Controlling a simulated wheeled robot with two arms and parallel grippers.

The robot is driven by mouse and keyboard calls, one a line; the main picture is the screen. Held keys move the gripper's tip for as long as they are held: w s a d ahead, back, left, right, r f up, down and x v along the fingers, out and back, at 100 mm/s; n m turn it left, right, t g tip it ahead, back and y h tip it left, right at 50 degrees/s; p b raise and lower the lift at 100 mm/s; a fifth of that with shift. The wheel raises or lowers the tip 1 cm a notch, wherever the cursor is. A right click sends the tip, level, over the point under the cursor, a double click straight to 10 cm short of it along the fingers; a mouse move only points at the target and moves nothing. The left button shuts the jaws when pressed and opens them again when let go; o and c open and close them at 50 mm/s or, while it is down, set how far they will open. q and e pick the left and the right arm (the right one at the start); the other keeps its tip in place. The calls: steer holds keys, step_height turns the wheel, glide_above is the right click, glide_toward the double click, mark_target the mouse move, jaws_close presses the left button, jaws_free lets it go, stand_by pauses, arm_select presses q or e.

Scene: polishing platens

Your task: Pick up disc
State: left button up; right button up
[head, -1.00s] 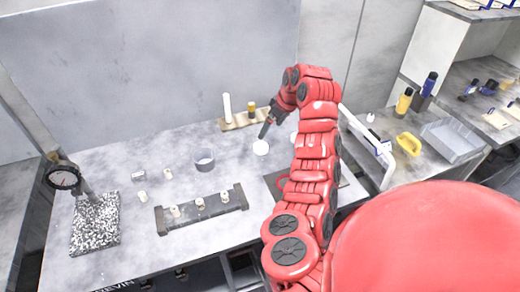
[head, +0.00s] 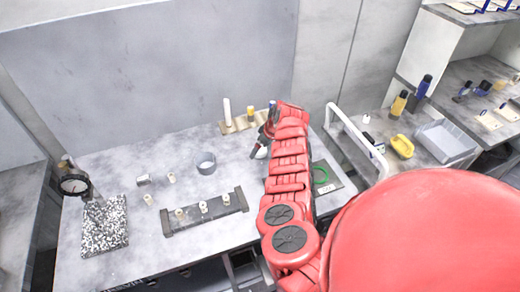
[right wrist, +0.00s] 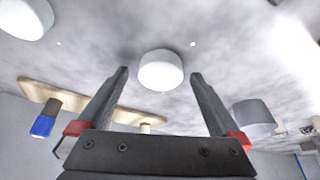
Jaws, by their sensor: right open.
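A white disc (head: 262,153) lies on the grey bench, partly hidden behind my right gripper in the head view. In the right wrist view the disc (right wrist: 160,72) sits midway between and just past the two fingertips. My right gripper (head: 256,150) is open and empty, its fingers (right wrist: 159,76) pointing toward the disc with a gap on both sides. A second white disc (right wrist: 24,17) shows at the upper left of the right wrist view. My left gripper is in neither view.
A grey ring cup (head: 205,163) stands left of the gripper. A wooden rack (head: 240,124) with a white cylinder and a yellow-topped one is behind. A dark fixture (head: 205,213) with small white pegs is in front.

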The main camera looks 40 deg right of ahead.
steer(key=shift+w+a+f, duration=0.1)
steer(key=shift+f, duration=0.1)
steer(key=c, duration=1.5)
steer(key=shift+r, duration=0.1)
